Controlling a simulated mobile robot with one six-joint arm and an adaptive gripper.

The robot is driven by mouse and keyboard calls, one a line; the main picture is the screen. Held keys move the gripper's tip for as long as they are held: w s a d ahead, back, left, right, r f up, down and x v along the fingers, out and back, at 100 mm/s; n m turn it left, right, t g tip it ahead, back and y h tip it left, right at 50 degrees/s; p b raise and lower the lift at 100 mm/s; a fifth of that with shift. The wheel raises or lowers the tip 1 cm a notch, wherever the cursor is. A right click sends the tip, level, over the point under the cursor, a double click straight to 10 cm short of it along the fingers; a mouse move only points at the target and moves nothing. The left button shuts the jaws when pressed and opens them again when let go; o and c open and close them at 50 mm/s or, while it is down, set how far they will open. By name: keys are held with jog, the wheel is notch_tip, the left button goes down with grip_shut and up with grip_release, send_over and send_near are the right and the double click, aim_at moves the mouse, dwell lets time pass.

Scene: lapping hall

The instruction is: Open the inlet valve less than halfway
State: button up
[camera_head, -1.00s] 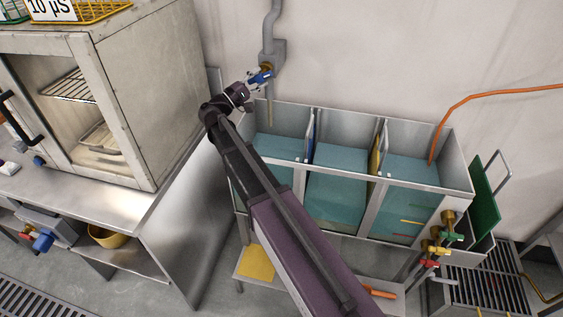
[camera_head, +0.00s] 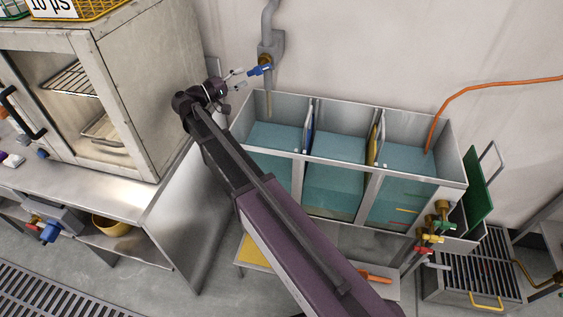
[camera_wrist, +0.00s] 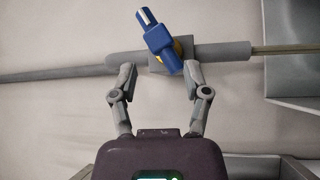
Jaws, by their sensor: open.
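The inlet valve's blue lever handle (camera_head: 260,70) is on the grey wall pipe above the left tank compartment. In the wrist view the handle (camera_wrist: 158,38) lies slantwise across the pipe (camera_wrist: 224,51), more crosswise than in line, with a pale tip and a bit of brass body behind it. My gripper (camera_head: 239,78) is just left of the handle in the head view, fingers pointing at it. In the wrist view my gripper (camera_wrist: 158,73) has its two fingers wide apart and empty, with the handle beyond and between them; I see no contact.
The three-part tank (camera_head: 343,165) with teal liquid stands below the pipe spout (camera_head: 268,103). A steel cabinet oven (camera_head: 160,90) is close left of my arm. Red, yellow and green valves (camera_head: 432,238) sit at the tank's right end. An orange hose (camera_head: 480,86) crosses the wall.

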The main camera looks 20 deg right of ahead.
jog(key=s+d+f+g+y+p, duration=0.1)
jog(key=s+d+f+y, duration=0.2)
jog(key=s+f, duration=0.1)
jog(key=s+d+f+g+y+p, duration=0.1)
jog(key=s+d+f+y+p, duration=0.1)
jog(key=s, duration=0.4)
jog(key=s+d+f+g+y+p, duration=0.1)
jog(key=s+d+f+g+y, duration=0.1)
jog(key=s+d+f+y, duration=0.2)
jog(key=shift+s+d+f+y+p, duration=0.1)
jog(key=shift+s+f+y+p, duration=0.1)
jog(key=shift+s+f+y, duration=0.4)
jog(key=shift+s+d+f+y+p, duration=0.1)
jog(key=shift+s+f+y+p, duration=0.1)
jog(key=shift+s+f+y, duration=0.35)
jog(key=s+a+f+m+y+p, duration=0.1)
jog(key=s+a+y+p, duration=0.1)
jog(key=s+y, duration=0.5)
jog(key=shift+s+a+f+g, duration=0.3)
jog(key=shift+s+a+g, duration=0.1)
jog(key=shift+s+a, duration=0.35)
jog(key=shift+s+p, duration=0.1)
jog(key=shift+p, duration=0.2)
jog(key=shift+s+a+r+y, duration=0.1)
jog(key=shift+s+a+y, duration=0.15)
jog(key=shift+s+y, duration=0.1)
